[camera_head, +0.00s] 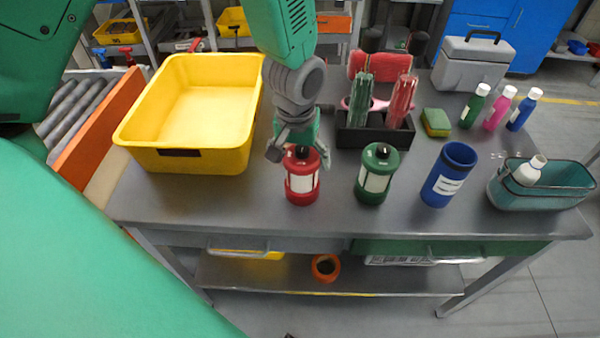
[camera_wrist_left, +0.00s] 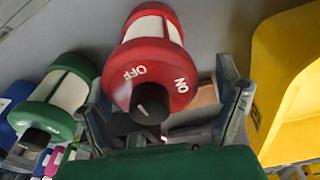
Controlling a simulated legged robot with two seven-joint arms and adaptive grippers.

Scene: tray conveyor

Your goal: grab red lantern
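The red lantern (camera_head: 302,186) stands upright on the grey workbench (camera_head: 240,205), with a white middle band. My left gripper (camera_head: 298,150) is open, its fingers spread just above and behind the lantern's top. In the left wrist view the red lantern (camera_wrist_left: 150,58) shows its red cap with "ON" and "OFF" lettering and a black knob pointing toward me. The open left gripper (camera_wrist_left: 165,100) has one finger on each side of the knob. I cannot tell whether a finger touches the lantern. My right gripper is not in view.
A yellow bin (camera_head: 190,162) stands left of the gripper. A green lantern (camera_head: 377,175) and a blue cup (camera_head: 448,175) stand to the right. A black holder (camera_head: 360,137) with brushes is behind. A teal basket (camera_head: 545,196) sits at the right edge. The front bench strip is clear.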

